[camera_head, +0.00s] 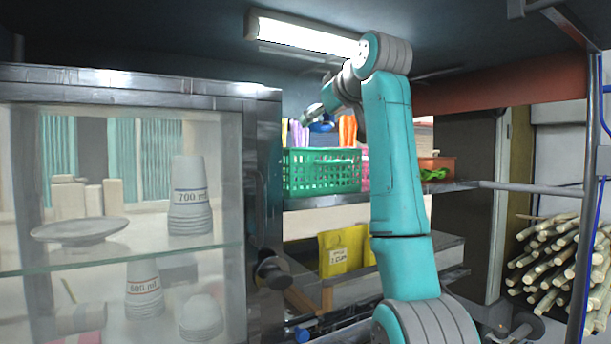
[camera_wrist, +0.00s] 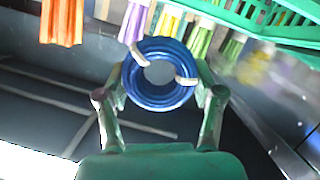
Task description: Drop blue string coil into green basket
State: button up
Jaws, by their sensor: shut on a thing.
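The blue string coil (camera_wrist: 140,97) is a ring with light ties, held between the two fingers of my gripper (camera_wrist: 160,78) in the wrist view. In the head view a bit of the blue coil (camera_head: 321,127) shows under my gripper (camera_head: 314,118), just above the green basket (camera_head: 321,172). The basket is a mesh crate on a shelf behind the glass cabinet. Its rim also shows in the wrist view (camera_wrist: 257,28) at the upper right, apart from the coil. The basket's inside is mostly hidden in the head view.
Orange bundles (camera_head: 347,131) and purple ones stand near the basket. A glass cabinet (camera_head: 262,180) with cups stands at left. A lit lamp (camera_head: 305,36) hangs above my arm. An orange tray (camera_head: 437,166) sits right of the basket. Cane stalks (camera_head: 550,255) lie at right.

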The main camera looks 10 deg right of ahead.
jog(key=shift+f, duration=2.95)
jog(key=o, duration=1.2)
notch_tip(320, 180, up, 10)
jog(key=shift+f, duration=0.1)
